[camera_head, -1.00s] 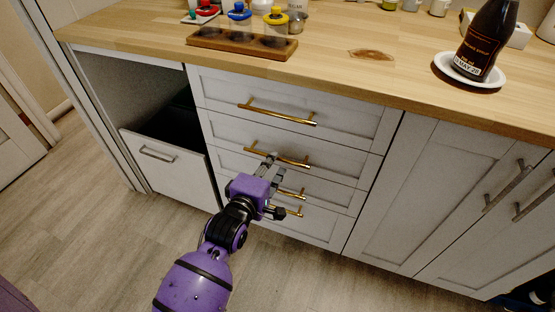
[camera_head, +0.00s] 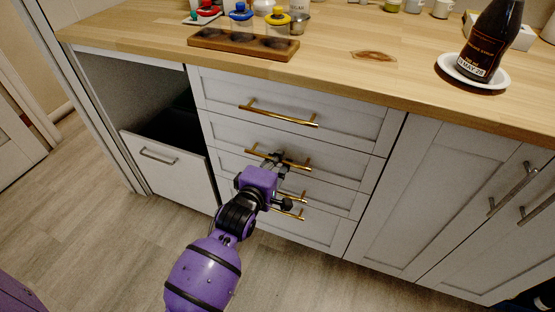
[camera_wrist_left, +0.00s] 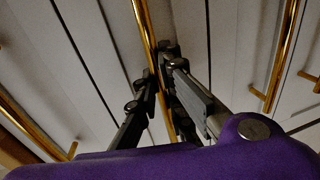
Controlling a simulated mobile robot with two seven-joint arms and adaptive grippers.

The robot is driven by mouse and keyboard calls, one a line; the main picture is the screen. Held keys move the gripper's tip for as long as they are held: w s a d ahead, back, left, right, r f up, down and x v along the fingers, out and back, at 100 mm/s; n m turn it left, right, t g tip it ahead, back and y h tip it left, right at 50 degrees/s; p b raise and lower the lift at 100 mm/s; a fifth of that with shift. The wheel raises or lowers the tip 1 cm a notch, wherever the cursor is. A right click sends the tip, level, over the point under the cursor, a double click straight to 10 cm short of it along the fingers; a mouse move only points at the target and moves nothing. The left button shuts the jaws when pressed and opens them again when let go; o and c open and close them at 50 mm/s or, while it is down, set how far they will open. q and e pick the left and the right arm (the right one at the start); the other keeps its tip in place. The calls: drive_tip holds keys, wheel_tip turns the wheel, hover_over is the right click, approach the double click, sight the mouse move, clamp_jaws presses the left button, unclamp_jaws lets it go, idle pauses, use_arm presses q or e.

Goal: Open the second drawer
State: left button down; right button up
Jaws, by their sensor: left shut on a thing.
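The second drawer (camera_head: 232,137) is in the white cabinet's drawer stack, under the top drawer, and its front looks flush with the others. Its gold bar handle (camera_head: 297,165) runs across the front. My left gripper (camera_head: 277,158) is at the middle of this handle. In the left wrist view the fingers (camera_wrist_left: 163,80) are closed around the gold bar (camera_wrist_left: 145,28), which passes between them. The fingers hide a short part of the bar. My right gripper is not in view.
The top drawer handle (camera_head: 280,113) is above, and lower handles (camera_head: 290,213) are close below my gripper. A pull-out bin (camera_head: 165,160) stands partly open at left. The wooden counter (camera_head: 330,60) holds a dark bottle (camera_head: 492,40) on a white saucer (camera_head: 472,72).

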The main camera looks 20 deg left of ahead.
use_arm(q)
drive_tip(key=shift+s, duration=0.1)
drive_tip(key=s+a+p, duration=0.1)
drive_tip(key=s+p, duration=1.1)
drive_tip(key=s, duration=3.3)
drive_tip(key=shift+s+a, duration=0.25)
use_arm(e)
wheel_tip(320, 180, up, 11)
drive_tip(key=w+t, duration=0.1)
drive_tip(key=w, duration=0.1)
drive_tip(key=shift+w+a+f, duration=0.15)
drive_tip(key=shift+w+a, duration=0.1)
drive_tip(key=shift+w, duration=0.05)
use_arm(q)
drive_tip(key=c, duration=1.8)
unclamp_jaws()
drive_tip(key=shift+c, duration=0.2)
